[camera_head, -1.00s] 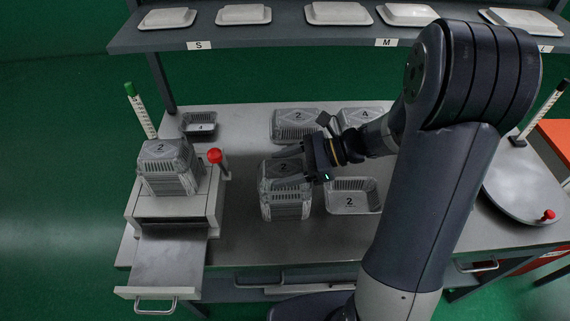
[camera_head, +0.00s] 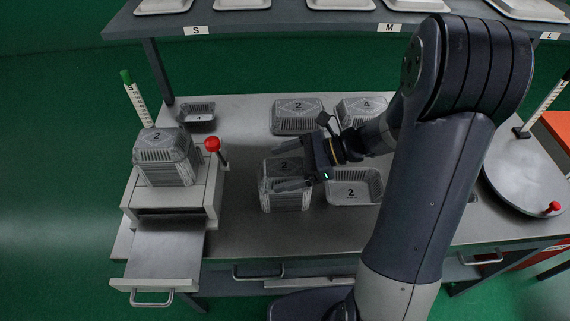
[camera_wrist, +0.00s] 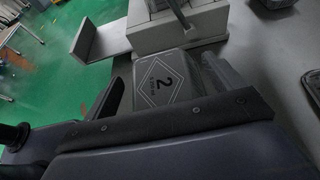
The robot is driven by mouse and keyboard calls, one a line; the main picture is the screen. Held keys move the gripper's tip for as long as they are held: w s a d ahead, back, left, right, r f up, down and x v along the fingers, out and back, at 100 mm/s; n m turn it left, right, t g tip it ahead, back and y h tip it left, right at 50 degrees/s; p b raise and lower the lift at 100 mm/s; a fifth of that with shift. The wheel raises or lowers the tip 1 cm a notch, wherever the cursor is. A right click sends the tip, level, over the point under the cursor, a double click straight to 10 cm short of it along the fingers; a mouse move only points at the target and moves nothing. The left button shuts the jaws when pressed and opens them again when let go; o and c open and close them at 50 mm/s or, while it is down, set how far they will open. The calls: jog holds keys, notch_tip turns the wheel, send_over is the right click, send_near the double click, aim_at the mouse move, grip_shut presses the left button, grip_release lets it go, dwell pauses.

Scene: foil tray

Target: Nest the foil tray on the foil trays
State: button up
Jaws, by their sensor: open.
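A stack of grey foil trays marked 2 (camera_head: 285,198) stands at the middle of the table, bottoms up. My gripper (camera_head: 290,166) is open at the top of this stack, with one finger on the far side and one on the near side. I cannot tell whether they touch it. In the wrist view, the top tray marked 2 (camera_wrist: 165,78) lies between my spread fingers. A single open foil tray marked 2 (camera_head: 354,190) sits right of the stack, partly behind my wrist. Another stack of foil trays marked 2 (camera_head: 164,160) stands on the grey box at left.
The grey box (camera_head: 150,200) has a red knob (camera_head: 212,144) and a pulled-out plate (camera_head: 165,258). More trays stand behind: one marked 2 (camera_head: 297,118), one marked 4 (camera_head: 362,110), and a small one (camera_head: 196,113). A round plate (camera_head: 520,190) is at right.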

aim_at(285, 166)
jog(key=shift+d, duration=0.1)
jog(key=v, duration=1)
jog(key=shift+d, duration=0.3)
jog(key=shift+r, duration=0.1)
jog(key=x, duration=1)
jog(key=shift+a, duration=0.35)
notch_tip(285, 166, up, 2)
jog(key=shift+r+p, duration=0.1)
jog(key=shift+p, duration=0.75)
jog(key=shift+r+p, duration=0.35)
jog(key=shift+r, duration=0.2)
jog(key=shift+f, duration=0.15)
